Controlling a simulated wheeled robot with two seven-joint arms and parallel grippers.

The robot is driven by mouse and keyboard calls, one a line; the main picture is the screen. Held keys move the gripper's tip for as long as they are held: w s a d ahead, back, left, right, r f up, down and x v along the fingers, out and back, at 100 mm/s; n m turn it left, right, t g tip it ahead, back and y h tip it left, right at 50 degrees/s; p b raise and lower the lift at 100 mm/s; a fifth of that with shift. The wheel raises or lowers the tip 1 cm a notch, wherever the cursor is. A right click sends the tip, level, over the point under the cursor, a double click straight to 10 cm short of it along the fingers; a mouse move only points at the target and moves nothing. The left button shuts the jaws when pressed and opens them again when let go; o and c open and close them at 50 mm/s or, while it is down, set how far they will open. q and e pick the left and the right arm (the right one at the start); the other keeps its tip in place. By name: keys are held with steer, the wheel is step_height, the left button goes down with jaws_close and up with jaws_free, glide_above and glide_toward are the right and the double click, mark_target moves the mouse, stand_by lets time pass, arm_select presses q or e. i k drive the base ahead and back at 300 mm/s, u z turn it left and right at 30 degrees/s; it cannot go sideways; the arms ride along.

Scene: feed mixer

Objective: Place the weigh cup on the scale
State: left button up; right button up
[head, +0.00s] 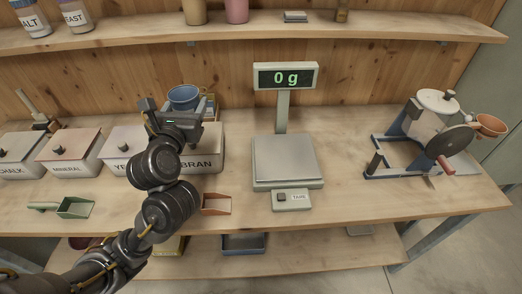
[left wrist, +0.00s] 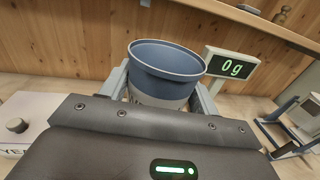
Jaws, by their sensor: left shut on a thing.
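The scale (head: 285,160) stands to the right of the cup, with a bare grey platform. Its display (head: 286,77) on a post reads 0 g. My right gripper is not in view.
Several lidded bins (head: 70,149) line the left of the bench, one marked BRAN. A green scoop (head: 75,207) and a reddish scoop (head: 216,204) lie in front. A small button box (head: 291,199) sits before the scale. A mill (head: 430,135) stands at right. A shelf (head: 370,25) runs above.

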mark_target(288, 167)
steer(key=u, duration=1.8)
steer(key=k, duration=1.4)
steer(key=z, duration=1.95)
